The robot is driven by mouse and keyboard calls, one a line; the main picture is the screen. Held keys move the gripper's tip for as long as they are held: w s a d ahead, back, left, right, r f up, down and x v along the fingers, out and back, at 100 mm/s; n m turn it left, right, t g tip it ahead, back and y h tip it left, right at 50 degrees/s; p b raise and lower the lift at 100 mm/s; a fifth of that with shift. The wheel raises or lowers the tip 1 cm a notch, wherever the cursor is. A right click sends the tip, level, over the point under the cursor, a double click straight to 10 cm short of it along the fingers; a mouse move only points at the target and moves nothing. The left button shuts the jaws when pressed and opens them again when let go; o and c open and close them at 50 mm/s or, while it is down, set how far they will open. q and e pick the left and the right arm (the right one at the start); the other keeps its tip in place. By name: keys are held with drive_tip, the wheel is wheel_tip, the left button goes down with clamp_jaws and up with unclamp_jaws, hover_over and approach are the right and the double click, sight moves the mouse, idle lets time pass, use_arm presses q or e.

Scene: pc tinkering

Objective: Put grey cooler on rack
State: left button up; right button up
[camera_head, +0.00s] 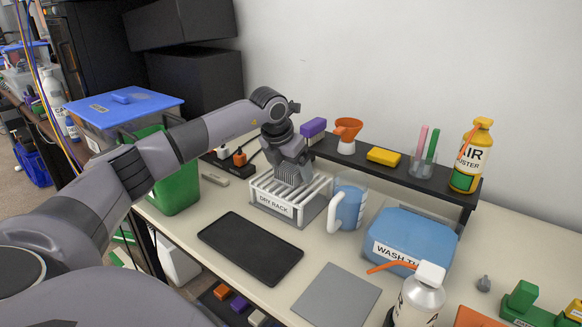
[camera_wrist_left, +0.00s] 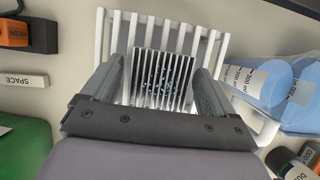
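The grey cooler, a small block of thin fins, sits upright on the white slats of the dry rack (camera_head: 270,212) in the head view. In the left wrist view the cooler (camera_wrist_left: 162,80) lies between my two fingers, over the rack's slats (camera_wrist_left: 207,45). My left gripper (camera_head: 292,168) points down right above the cooler. In the left wrist view its fingers (camera_wrist_left: 160,78) are spread, one on each side of the cooler, with a narrow gap visible at the left finger. In the head view the gripper partly hides the cooler. My right gripper is not in view.
A measuring jug (camera_head: 349,205) stands close to the rack's right side, beside a blue wash tub (camera_head: 408,238). A green bin (camera_head: 178,190) stands left. A black tray (camera_head: 250,248) lies in front. A raised shelf (camera_head: 400,174) with several items runs behind.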

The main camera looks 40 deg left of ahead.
use_arm(q)
drive_tip(key=shift+r, duration=0.1)
drive_tip(key=shift+r, duration=0.3)
drive_tip(key=p+v, duration=0.1)
drive_tip(key=v, duration=1)
drive_tip(key=shift+s+r, duration=0.15)
drive_tip(key=shift+r, duration=0.1)
